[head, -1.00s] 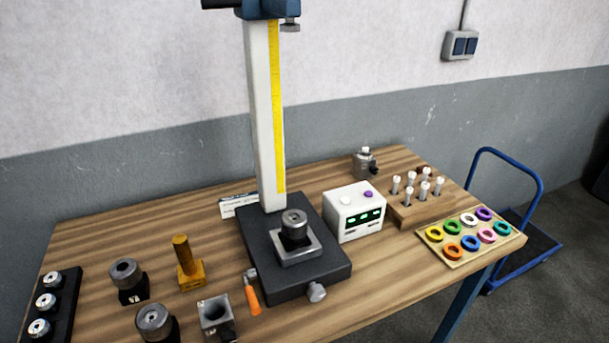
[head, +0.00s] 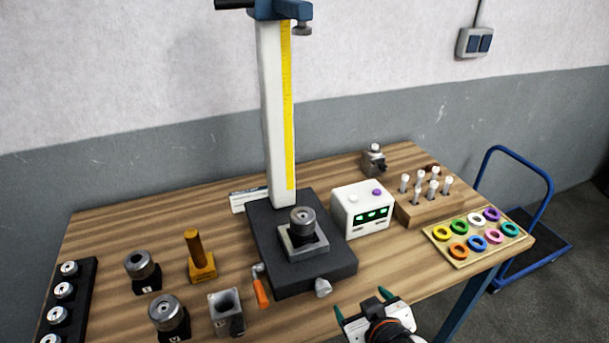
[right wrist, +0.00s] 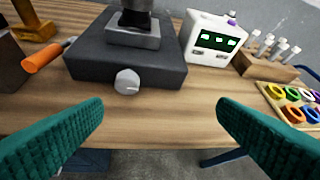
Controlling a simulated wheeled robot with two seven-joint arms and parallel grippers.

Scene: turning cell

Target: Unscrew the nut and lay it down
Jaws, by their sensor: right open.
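A dark cylindrical tool holder with a round, grey nut-like top (head: 302,214) stands upright in a square metal block (head: 304,250) on the black base (head: 262,225) of a tall measuring stand. In the right wrist view only the lower part of the holder (right wrist: 133,18) shows; its top is cut off. My right gripper (head: 361,303) is at the table's front edge, to the right of and nearer than the stand. It is open and empty, with its green fingers wide apart in the right wrist view (right wrist: 160,115). My left gripper is not in view.
A white display box (head: 360,212), pin rack (head: 425,208) and ring tray (head: 450,252) are right. Wood at front centre is bare.

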